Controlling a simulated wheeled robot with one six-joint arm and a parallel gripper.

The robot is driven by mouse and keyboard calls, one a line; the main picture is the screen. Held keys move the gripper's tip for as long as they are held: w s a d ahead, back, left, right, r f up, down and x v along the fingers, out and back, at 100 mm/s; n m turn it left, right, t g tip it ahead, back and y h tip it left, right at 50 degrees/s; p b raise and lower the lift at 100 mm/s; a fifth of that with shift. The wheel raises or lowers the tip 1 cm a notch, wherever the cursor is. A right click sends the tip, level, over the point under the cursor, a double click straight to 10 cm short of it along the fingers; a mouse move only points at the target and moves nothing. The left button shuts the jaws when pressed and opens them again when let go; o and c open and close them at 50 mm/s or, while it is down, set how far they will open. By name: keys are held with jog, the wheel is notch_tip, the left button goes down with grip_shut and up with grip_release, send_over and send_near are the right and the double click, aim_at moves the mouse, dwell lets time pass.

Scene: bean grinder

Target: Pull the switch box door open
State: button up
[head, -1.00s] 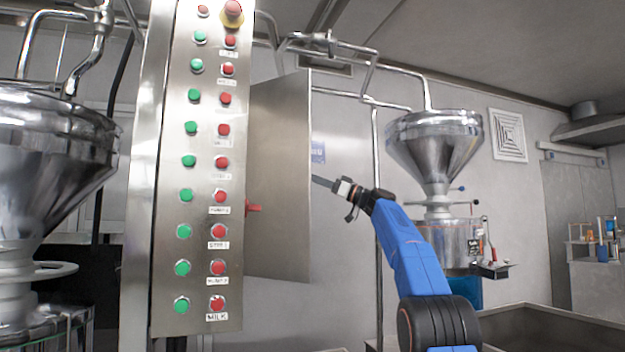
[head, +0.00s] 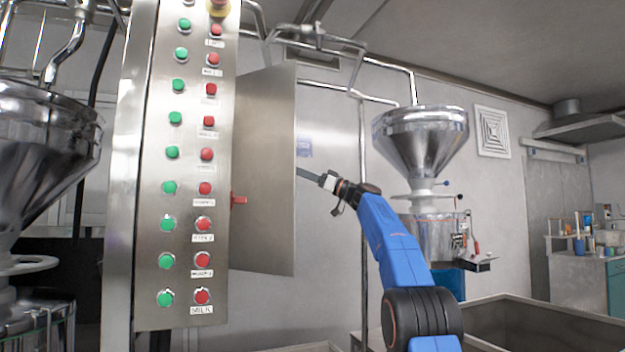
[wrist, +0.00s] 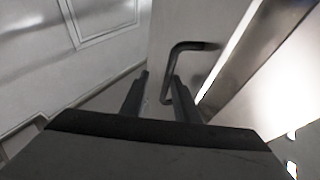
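The switch box (head: 185,190) is a tall metal column with rows of green and red buttons, at left in the head view. A plain metal panel (head: 265,170) extends from its right side. My gripper (head: 303,174) is at this panel's right edge; its tips are partly hidden there. In the wrist view, a dark bent bar handle (wrist: 185,47) stands out from a pale metal face. My gripper's two fingers (wrist: 158,88) are apart, and the right finger overlaps the handle's lower part. I cannot tell whether the handle lies between them. The handle is hidden in the head view.
A red lever (head: 238,199) sticks out near the panel's left side. A steel funnel machine (head: 420,150) stands behind my arm, and another (head: 45,150) stands at far left. A metal trough (head: 540,325) is at lower right. Pipes run along the wall.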

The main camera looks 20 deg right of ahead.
jog(key=v, duration=1.7)
